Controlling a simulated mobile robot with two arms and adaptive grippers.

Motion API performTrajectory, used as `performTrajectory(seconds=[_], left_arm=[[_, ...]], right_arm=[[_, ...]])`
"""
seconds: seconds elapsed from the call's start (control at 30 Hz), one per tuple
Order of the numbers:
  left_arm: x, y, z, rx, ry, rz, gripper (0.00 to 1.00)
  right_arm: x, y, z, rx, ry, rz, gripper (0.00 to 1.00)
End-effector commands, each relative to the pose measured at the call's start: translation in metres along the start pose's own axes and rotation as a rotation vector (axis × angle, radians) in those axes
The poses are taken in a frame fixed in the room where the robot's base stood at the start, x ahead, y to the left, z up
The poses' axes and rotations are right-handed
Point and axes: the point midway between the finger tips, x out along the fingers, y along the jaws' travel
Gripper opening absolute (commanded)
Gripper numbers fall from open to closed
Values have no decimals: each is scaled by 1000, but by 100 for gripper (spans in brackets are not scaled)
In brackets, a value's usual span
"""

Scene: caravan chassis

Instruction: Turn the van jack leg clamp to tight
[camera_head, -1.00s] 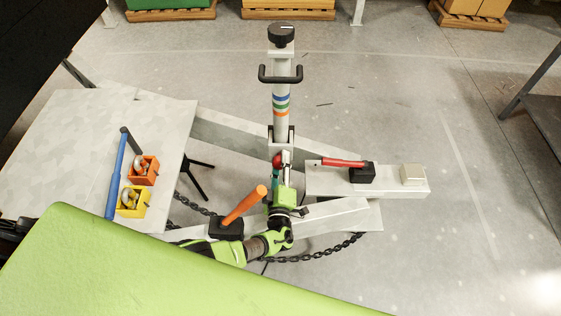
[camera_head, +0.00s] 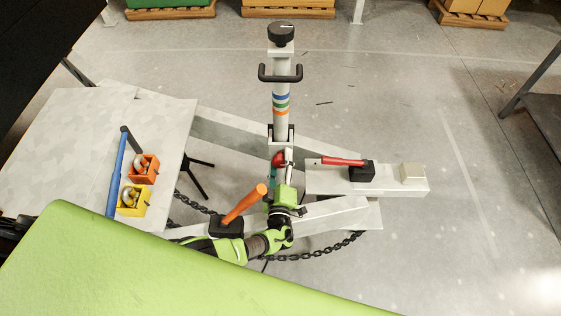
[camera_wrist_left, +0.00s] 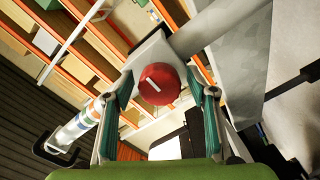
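The jack leg (camera_head: 281,112) is an upright white post with blue, green and orange bands, a black crossbar handle and a black top knob. Its clamp is a round red knob (camera_head: 278,160) low on the post. In the left wrist view the red knob (camera_wrist_left: 158,84) faces me and has a short white line, tilted. My left gripper (camera_head: 280,177) is just in front of the knob. Its fingers (camera_wrist_left: 161,82) stand on either side of the knob, open, with a small gap seen on each side. My right gripper is not in view.
An orange-handled lever (camera_head: 244,204) rises from a black base left of my left gripper. A red-handled lever (camera_head: 343,162) lies on the right beam (camera_head: 400,188). A black chain (camera_head: 325,250) hangs below. A grey panel (camera_head: 70,150) is at left; open floor lies right.

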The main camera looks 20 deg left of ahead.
Motion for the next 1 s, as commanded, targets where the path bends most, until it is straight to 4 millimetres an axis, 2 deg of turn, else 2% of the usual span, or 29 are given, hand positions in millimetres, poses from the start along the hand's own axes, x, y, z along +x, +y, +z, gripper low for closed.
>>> performTrajectory(seconds=[0.17, 0.33, 0.43, 0.73, 0.9, 1.0], left_arm=[[-1, 0, 0, -1, 0, 0, 52], [-14, -1, 0, -2, -1, -1, 52], [-28, -1, 0, -3, -2, -2, 52], [-92, -1, 0, -1, -2, -2, 52], [-113, 0, 0, 1, -1, 0, 52], [-119, 0, 0, 0, 0, 0, 52]], right_arm=[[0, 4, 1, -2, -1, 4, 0], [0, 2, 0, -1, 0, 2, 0], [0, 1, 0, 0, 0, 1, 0], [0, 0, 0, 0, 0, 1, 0], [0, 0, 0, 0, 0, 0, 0], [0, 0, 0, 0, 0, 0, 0]])
